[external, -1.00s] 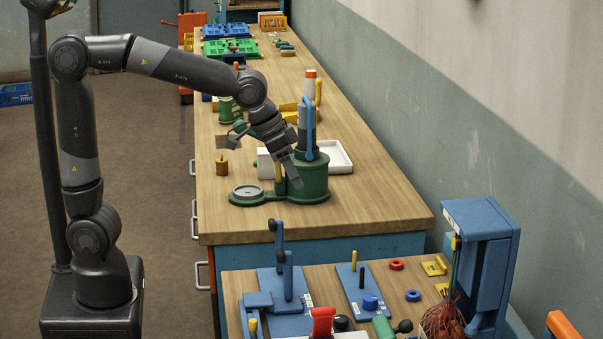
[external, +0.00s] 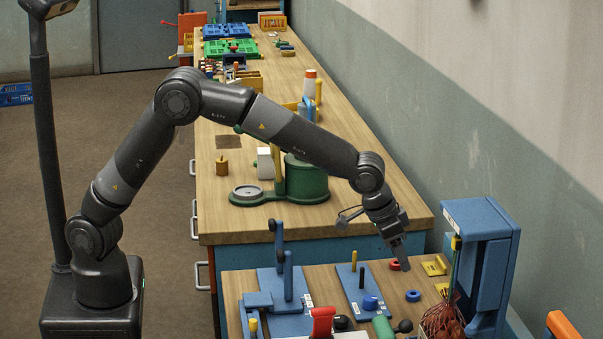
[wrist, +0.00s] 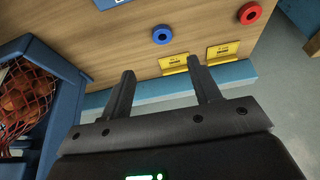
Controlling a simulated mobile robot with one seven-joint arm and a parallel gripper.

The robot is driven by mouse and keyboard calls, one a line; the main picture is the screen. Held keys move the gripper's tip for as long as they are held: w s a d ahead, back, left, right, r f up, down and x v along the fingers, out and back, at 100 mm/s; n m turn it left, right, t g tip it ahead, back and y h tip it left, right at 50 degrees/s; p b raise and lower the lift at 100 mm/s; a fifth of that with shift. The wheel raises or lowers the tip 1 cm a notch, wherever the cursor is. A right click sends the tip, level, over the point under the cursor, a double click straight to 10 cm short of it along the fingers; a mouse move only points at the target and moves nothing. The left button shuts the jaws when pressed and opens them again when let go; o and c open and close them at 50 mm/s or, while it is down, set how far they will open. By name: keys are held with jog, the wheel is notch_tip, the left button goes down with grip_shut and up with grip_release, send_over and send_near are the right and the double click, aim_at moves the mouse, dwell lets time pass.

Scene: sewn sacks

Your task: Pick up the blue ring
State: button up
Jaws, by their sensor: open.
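The blue ring (external: 413,296) lies flat on the near wooden bench, and it also shows in the wrist view (wrist: 162,34), just beyond and between my fingertips. My gripper (external: 402,265) points down over the bench beside the blue ring. In the wrist view my gripper (wrist: 163,75) has its two fingers spread apart with nothing held between them.
Yellow labelled plates (wrist: 222,52) lie near the bench edge. A blue stand (external: 480,260) with a red net sack (external: 443,318) stands at the right. A blue board (external: 363,290) with upright pegs lies left of the ring. Bare wood surrounds the ring.

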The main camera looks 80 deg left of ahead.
aim_at(409, 294)
jog(key=x, duration=1)
jog(key=shift+s+a+f, duration=0.15)
jog(key=shift+a+f, duration=0.1)
jog(key=shift+c, duration=0.5)
jog(key=c, duration=1)
jog(key=shift+o, duration=0.2)
jog(key=shift+r, duration=0.15)
